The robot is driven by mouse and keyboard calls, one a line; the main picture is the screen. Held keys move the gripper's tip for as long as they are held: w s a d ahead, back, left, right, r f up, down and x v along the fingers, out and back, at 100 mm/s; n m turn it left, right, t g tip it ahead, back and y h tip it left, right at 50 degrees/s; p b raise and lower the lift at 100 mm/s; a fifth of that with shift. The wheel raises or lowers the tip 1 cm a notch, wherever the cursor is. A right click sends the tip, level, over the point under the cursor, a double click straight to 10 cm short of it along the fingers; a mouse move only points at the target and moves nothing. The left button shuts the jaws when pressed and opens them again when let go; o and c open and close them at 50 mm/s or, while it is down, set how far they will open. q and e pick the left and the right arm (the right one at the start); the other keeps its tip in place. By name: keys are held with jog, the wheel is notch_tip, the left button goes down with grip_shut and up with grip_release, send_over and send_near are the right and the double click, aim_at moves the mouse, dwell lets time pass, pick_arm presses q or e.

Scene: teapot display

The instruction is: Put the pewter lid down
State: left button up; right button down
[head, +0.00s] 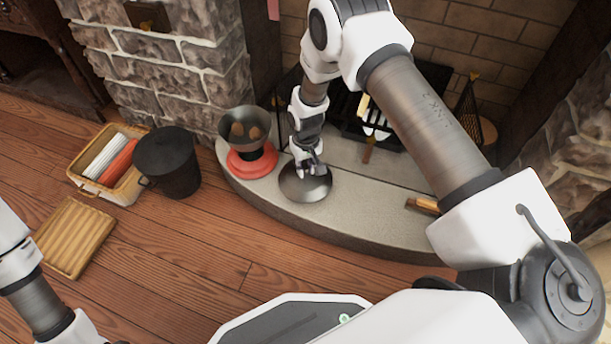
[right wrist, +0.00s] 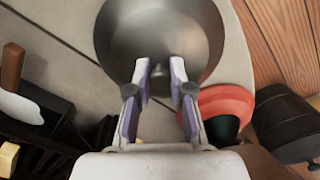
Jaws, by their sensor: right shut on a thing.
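The pewter lid (head: 305,188) is a round, dark grey, shiny piece at the front part of the stone hearth. My right gripper (head: 311,171) is directly over it, pointing down, shut on its knob. In the right wrist view the lid (right wrist: 155,30) fills the top middle, and the gripper's fingertips (right wrist: 161,76) close around the knob at its near edge. Whether the lid touches the stone or hangs just above it, I cannot tell. My left arm enters at the lower left of the head view, but its gripper is out of sight.
A dark bowl (head: 243,117) with brown lumps stands on a red base (head: 252,163) left of the lid. A black pot (head: 175,180), a basket (head: 128,188) and a slatted wooden board (head: 75,238) are on the floor. Bare hearth (head: 370,205) lies right of the lid.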

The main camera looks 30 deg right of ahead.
aim_at(306, 168)
notch_tip(306, 168, down, 3)
jog(key=shift+r, duration=0.45)
jog(key=shift+f, duration=0.15)
pick_arm(q)
jog(key=shift+f, duration=0.8)
pick_arm(e)
jog(key=c, duration=1)
grip_release()
jog(key=shift+c, duration=0.2)
notch_tip(306, 168, up, 12)
jog(key=p, duration=0.7)
jog(key=s+a+f, duration=0.1)
jog(key=s+f, duration=0.3)
jog(key=s, duration=0.5)
jog(key=s+a+f, duration=0.1)
jog(key=s+f, duration=0.2)
jog(key=s, duration=0.6)
pick_arm(q)
notch_tip(306, 168, up, 7)
pick_arm(e)
jog(key=s+r, duration=0.2)
jog(key=s, duration=1)
